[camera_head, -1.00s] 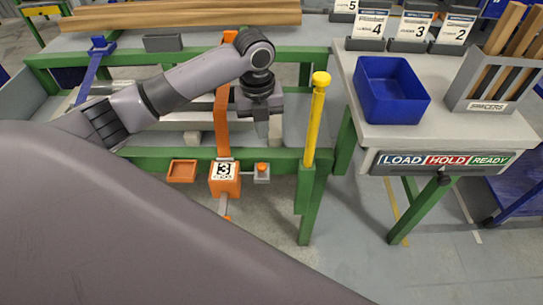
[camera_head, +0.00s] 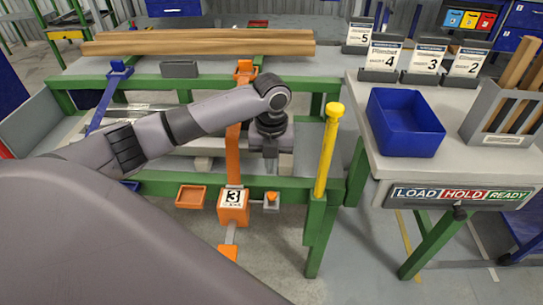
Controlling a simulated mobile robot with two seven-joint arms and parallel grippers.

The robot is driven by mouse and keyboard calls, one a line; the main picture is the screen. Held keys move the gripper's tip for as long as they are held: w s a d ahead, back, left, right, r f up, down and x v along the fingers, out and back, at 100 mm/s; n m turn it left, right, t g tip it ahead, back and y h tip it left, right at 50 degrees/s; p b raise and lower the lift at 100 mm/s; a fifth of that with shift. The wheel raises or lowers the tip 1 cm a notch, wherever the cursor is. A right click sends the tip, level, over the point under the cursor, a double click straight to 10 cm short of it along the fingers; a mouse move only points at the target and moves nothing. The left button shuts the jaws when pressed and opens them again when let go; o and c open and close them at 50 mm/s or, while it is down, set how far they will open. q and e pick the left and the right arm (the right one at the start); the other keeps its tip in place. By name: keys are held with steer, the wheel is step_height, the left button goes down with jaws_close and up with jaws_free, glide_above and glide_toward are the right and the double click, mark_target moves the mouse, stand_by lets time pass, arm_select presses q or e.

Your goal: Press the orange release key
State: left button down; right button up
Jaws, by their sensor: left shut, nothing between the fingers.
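The orange release key (camera_head: 271,197) is a small orange button on a grey bracket. It sits at the front green rail, just right of the orange block marked 3 (camera_head: 233,207). My left gripper (camera_head: 271,172) points down above the key, with a gap between its tips and the key. Its fingers are shut and empty. My right gripper is out of the picture.
An upright yellow post (camera_head: 328,150) stands close to the right of the gripper. An orange tray (camera_head: 191,197) hangs on the rail. A blue bin (camera_head: 404,123) stands on the right-hand table.

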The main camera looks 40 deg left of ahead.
mark_target(271, 194)
arm_select(q)
step_height(271, 194, down, 8)
steer(key=shift+f+b, duration=0.15)
steer(key=shift+b, duration=0.35)
steer(key=shift+f, duration=0.15)
